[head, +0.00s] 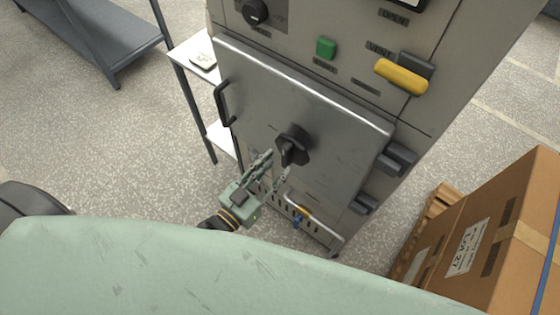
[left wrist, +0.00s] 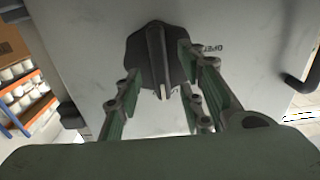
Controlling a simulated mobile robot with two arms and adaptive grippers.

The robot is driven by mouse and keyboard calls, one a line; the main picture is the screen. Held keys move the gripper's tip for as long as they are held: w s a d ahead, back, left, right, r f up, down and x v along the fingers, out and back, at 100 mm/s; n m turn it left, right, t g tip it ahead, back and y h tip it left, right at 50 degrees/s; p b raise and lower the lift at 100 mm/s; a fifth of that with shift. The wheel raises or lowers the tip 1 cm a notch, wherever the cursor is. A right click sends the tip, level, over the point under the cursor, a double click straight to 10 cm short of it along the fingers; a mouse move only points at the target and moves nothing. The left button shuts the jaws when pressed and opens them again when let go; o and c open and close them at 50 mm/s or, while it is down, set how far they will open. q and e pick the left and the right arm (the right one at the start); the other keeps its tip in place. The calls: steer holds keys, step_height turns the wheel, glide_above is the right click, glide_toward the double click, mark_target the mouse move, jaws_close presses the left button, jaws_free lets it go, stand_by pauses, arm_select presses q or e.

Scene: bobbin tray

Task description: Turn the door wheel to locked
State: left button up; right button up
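The door wheel (head: 292,147) is a black lobed knob with a raised bar grip, on the grey metal door (head: 325,120) of the machine. My left gripper (head: 277,163) is open just below the wheel. In the left wrist view its fingers (left wrist: 160,82) are spread on either side of the bar; I cannot tell whether they touch the wheel. My right gripper is not in view.
The door has a black handle (head: 224,103) at left and black blocks (head: 397,160) at right. Above are a green button (head: 326,48) and a yellow vent lever (head: 401,77). A cardboard box (head: 480,235) stands at right, a white-topped side table (head: 190,52) at left.

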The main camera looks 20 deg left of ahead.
arm_select(q)
steer(key=v, duration=0.9)
steer(key=s+a+f+g+y+b, duration=0.1)
steer(key=s+a+f+g, duration=0.1)
steer(key=f, duration=0.7)
steer(key=s+a+f+n+g+y, duration=0.1)
steer(key=f+g+y, duration=0.1)
steer(key=f, duration=0.6)
steer(key=s+a+f+g+y+b, duration=0.1)
steer(key=s+a+f+g, duration=0.15)
steer(key=f, duration=0.65)
steer(key=s+f+g+y, duration=0.2)
steer(key=s+f+g, duration=0.7)
steer(key=s+f, duration=0.9)
steer(key=shift+s+a+f+n+b, duration=0.25)
steer(key=shift+s+f+n+b, duration=0.15)
steer(key=shift+s, duration=0.7)
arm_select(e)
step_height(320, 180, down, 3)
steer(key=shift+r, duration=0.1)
arm_select(q)
steer(key=shift+g, duration=0.25)
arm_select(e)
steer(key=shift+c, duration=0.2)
